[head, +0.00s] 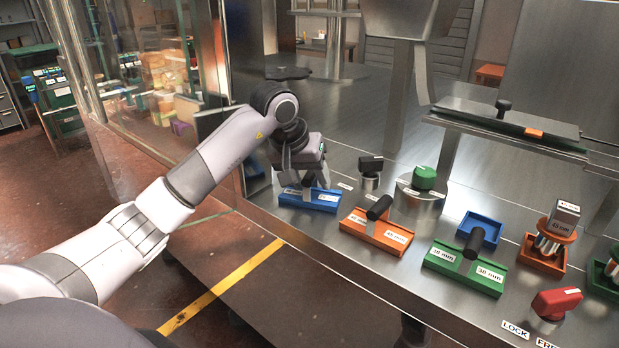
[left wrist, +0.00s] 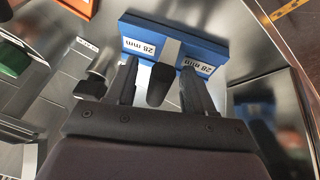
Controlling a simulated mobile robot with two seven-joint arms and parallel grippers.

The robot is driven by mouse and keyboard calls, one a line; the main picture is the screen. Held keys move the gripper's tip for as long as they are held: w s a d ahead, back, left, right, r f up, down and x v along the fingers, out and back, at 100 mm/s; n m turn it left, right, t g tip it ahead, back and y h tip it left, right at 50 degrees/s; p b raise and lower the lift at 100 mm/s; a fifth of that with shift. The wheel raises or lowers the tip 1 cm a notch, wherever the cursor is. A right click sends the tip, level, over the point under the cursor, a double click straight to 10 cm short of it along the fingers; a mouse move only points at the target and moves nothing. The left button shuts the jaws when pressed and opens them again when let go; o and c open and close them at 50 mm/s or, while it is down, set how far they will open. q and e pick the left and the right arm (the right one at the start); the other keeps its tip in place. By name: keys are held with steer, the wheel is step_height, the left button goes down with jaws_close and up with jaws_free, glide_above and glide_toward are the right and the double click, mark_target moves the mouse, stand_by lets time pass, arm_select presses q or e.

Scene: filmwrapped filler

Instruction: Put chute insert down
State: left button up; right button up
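The chute insert with its black handle (left wrist: 161,84) and metal bar (left wrist: 168,50) sits at the blue holder labelled 28 mm (left wrist: 146,34). The blue holder (head: 322,205) also shows at the table's near left in the head view. My left gripper (left wrist: 160,80) is over it, with one finger on each side of the black handle. Gaps show between the handle and both fingers, so the gripper is open. In the head view my left gripper (head: 306,178) partly hides the handle. My right gripper is in neither view.
To the right stand an orange holder (head: 391,241) and a green 38 mm holder (head: 485,283), each with a black-handled insert. Behind are a black-topped metal knob (head: 370,172) and a green knob (head: 424,178). A red knob (head: 556,303) is at front right. The table edge is close.

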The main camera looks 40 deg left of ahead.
arm_select(q)
steer(key=shift+r, duration=0.25)
steer(key=v, duration=0.7)
steer(key=shift+b, duration=0.45)
steer(key=shift+s, duration=0.15)
